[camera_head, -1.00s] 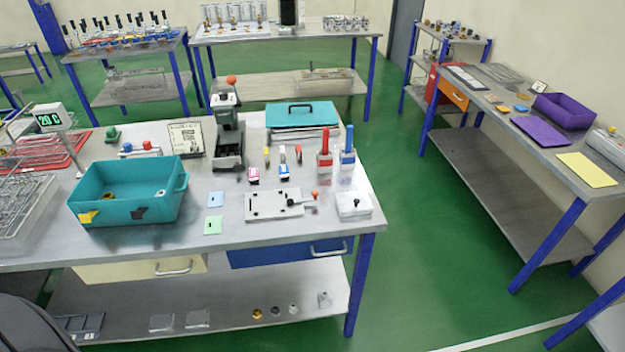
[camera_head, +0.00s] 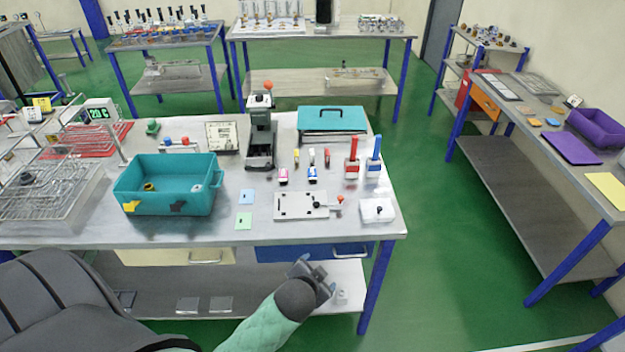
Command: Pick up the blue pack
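The blue pack (camera_head: 312,173) is a small blue and white block on the grey workbench, to the right of a similar pink pack (camera_head: 283,176). It is behind the white plate with the clamp and is in plain view. My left gripper (camera_head: 316,272) is in front of the bench's front edge, nearer to me than the pack and well apart from it. It holds nothing that I can see, and its fingers are too small and angled to tell their opening. My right gripper is not in view.
A white plate (camera_head: 295,206) with a red-knobbed clamp lies in front of the packs. Red (camera_head: 352,168) and blue (camera_head: 374,168) upright handles stand to the right. A teal bin (camera_head: 168,190) is at the left. A press (camera_head: 261,135) stands behind. The blue drawer (camera_head: 300,252) is below the bench top.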

